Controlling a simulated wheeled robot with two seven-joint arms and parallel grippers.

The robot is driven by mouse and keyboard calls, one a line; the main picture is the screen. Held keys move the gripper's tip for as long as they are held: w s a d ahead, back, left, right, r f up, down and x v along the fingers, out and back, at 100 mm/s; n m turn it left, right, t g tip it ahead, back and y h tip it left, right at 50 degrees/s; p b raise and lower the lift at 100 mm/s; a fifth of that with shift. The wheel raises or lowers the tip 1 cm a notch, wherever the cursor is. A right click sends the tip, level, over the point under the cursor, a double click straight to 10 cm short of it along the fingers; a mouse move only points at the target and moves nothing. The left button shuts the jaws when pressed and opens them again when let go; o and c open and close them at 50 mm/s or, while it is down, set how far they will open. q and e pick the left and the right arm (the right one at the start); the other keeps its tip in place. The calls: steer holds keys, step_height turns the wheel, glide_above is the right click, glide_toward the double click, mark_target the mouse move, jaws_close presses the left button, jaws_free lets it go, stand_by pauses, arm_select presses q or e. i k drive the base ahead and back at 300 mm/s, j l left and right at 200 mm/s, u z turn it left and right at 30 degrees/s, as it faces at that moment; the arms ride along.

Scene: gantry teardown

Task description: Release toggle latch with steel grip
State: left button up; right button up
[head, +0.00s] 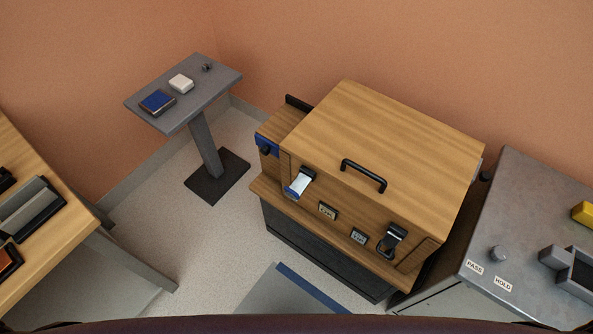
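A wooden case (400,130) with a black handle (364,175) on its lid stands right of centre in the head view. Two toggle latches are on its front face. The left latch (299,183) has a black mount and a pale lever with a blue part at its lower end. The right latch (393,239) is black with a grey, metal-looking part. I cannot tell for sure which grip is steel, or how far each lever is closed. Two small labels (327,211) (358,236) sit between the latches. Neither of my grippers is in view.
The case rests on a dark-sided stand (325,252). A grey cabinet (520,215) with PASS and HOLD labels stands close at right. A wooden table (55,245) is at left, a small grey pedestal table (210,95) behind. Speckled floor (220,235) is open between them.

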mark_target(390, 240)
steer(key=z, duration=1.1)
